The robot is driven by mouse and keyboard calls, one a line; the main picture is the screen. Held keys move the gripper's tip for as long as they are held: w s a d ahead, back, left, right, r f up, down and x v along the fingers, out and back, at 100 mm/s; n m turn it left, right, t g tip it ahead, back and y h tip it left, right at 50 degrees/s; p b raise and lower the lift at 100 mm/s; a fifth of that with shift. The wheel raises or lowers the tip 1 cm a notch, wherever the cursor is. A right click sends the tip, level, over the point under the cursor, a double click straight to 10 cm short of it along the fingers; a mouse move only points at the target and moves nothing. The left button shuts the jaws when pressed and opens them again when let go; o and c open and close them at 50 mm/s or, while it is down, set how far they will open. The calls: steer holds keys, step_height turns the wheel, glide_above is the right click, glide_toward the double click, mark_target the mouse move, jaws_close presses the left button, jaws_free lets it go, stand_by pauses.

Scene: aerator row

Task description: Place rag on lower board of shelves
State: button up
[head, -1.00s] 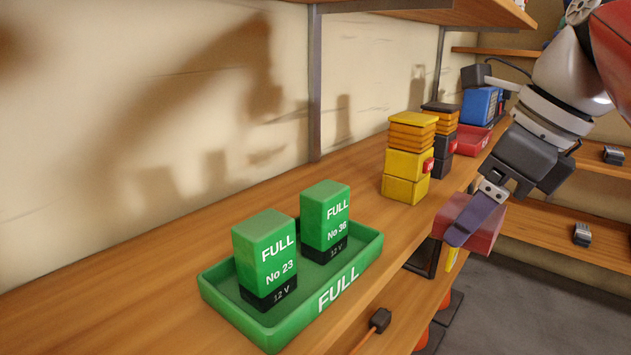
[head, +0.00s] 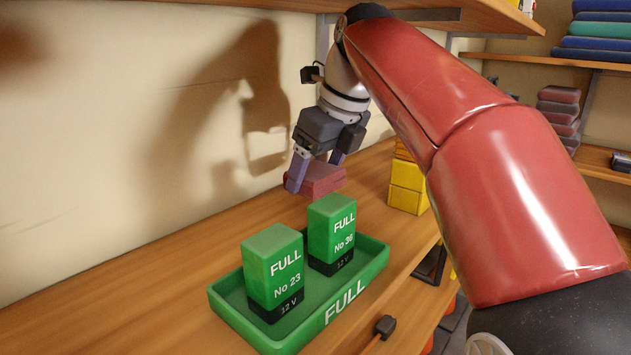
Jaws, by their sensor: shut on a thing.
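My gripper (head: 317,169) is shut on a dark red folded rag (head: 321,181). It holds the rag behind the green tray, near the wall, over the wooden board (head: 140,275) that bears the tray. I cannot tell whether the rag touches this board. Part of a lower board (head: 404,333) shows beneath it at the bottom, to the right of the tray. My red arm reaches across the right half of the head view and hides part of the shelves.
The green FULL tray (head: 343,309) holds two green batteries, No 23 (head: 273,262) and No 36 (head: 331,228). A yellow block (head: 407,187) stands behind, partly hidden by my arm. A plug (head: 384,326) hangs near the board's edge. Folded cloths (head: 558,107) are stacked at right.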

steer(key=shift+w+a, duration=0.15)
step_height(320, 180, down, 4)
steer(key=shift+r+b, duration=0.1)
steer(key=shift+b, duration=1.1)
steer(key=shift+r, duration=0.15)
steer(key=o, duration=0.5)
steer(key=shift+f, duration=0.2)
steer(key=o, duration=0.5)
steer(key=shift+c, duration=0.2)
